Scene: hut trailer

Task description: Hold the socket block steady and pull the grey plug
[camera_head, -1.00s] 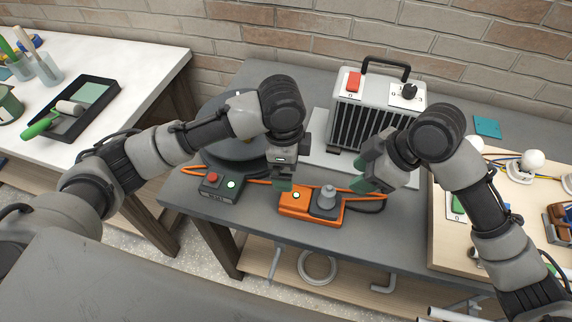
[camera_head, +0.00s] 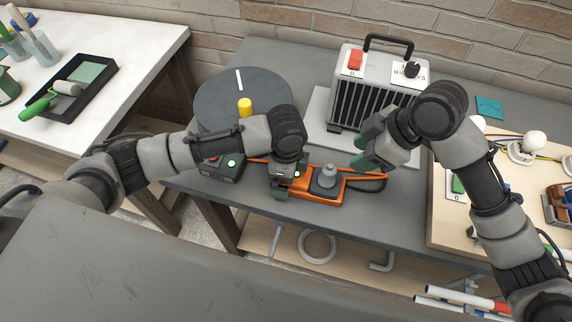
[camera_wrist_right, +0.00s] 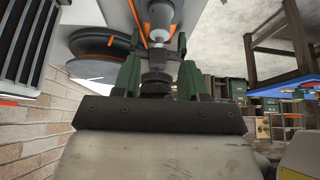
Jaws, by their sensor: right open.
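The orange socket block (camera_head: 312,197) lies on the grey bench in the head view. The grey plug (camera_head: 327,176) stands upright in its right part. My left gripper (camera_head: 280,190) is down at the block's left end and covers it; whether its fingers are closed is hidden. My right gripper (camera_head: 364,150) is open, above and to the right of the plug, apart from it. In the right wrist view its green fingers (camera_wrist_right: 158,72) are spread, with a light grey piece, seemingly the plug (camera_wrist_right: 160,16), beyond the gap between them.
A grey heater-like unit (camera_head: 376,85) with a red switch stands behind the block. A dark round disc (camera_head: 215,98) with a yellow peg (camera_head: 245,107) is at the back left. A control box (camera_head: 222,168) sits left of the block. A wooden board (camera_head: 444,205) with fittings is at right.

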